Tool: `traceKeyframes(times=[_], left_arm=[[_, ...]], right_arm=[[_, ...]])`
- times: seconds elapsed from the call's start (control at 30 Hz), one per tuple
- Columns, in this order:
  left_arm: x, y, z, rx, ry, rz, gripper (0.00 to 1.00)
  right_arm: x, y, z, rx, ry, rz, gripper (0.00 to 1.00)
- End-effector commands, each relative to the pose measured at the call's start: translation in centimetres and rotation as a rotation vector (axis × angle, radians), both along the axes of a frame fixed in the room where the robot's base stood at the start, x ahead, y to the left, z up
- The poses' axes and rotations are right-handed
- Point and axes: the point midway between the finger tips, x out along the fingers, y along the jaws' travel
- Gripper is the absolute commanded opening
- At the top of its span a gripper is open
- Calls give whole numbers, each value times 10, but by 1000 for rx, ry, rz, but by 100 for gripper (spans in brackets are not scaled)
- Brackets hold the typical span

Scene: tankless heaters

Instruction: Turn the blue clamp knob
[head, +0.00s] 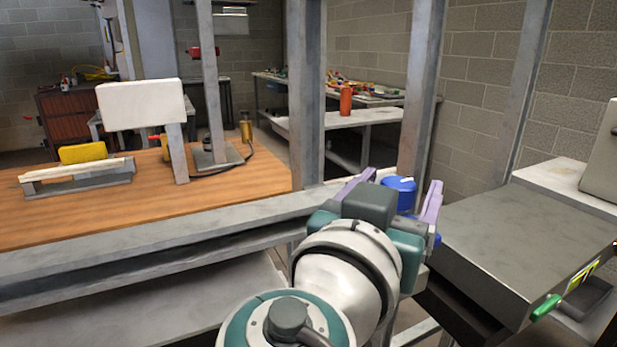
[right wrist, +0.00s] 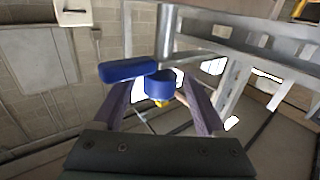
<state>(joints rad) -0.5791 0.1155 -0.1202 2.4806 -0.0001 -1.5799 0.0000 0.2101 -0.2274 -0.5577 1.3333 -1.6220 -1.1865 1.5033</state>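The blue clamp knob (head: 400,186) is a round blue piece at the steel frame near the middle right of the head view. In the right wrist view it shows as a short blue cylinder (right wrist: 160,84), with a longer blue bar (right wrist: 127,70) beside it on the left. My right gripper (head: 403,178) has its two purple fingers spread, one on each side of the knob, with a gap visible on both sides in the head view. Whether a finger touches the knob is unclear in the wrist view. My left gripper is in neither view.
Steel posts (head: 306,90) rise close to the gripper. A wooden-topped bench (head: 230,190) lies at the left. A grey metal box (head: 530,240) with a green handle (head: 546,307) is close on the right. A back table (head: 350,116) holds an orange bottle (head: 346,104).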

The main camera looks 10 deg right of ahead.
Motion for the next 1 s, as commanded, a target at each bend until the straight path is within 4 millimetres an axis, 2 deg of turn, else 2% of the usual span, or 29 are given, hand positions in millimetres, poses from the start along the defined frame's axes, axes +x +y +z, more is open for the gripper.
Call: traceKeyframes(times=[0.07,0.67,0.7,1.0], left_arm=[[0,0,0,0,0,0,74],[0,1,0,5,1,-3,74],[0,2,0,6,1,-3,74],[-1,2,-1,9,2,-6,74]], right_arm=[[0,0,0,0,0,0,70],[0,0,0,0,0,0,2],[0,0,0,0,0,0,0],[0,-1,0,-1,1,14,0]])
